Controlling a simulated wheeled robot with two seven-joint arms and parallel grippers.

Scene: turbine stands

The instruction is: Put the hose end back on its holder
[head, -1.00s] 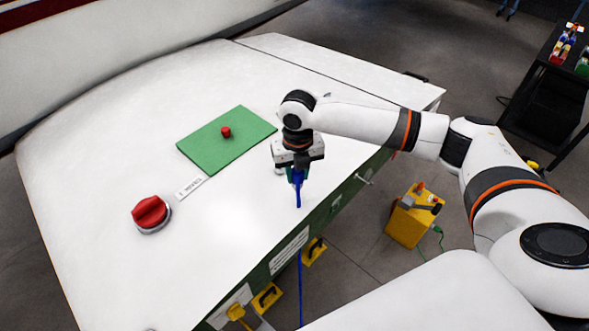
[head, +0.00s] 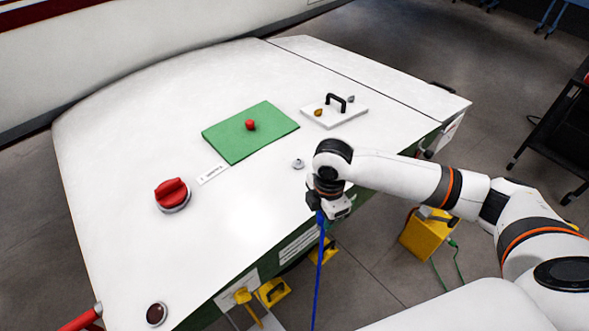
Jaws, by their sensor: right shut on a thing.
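My right gripper (head: 326,209) is shut at the front edge of the white top, beside the green side panel. A blue hose (head: 319,268) hangs straight down from it past the panel. The hose end is between the jaws and mostly hidden by the gripper and wrist. I cannot pick out the holder for certain; the arm covers part of the panel. A small silver fitting (head: 298,163) stands on the white top just behind the gripper. My left gripper is not in view.
The white top (head: 110,170) carries a green mat (head: 235,145) with a red knob, a red dial (head: 172,194) and a white plate with a black handle (head: 335,112). Yellow boxes (head: 272,291) sit low at the front. A yellow case (head: 427,236) stands on the floor.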

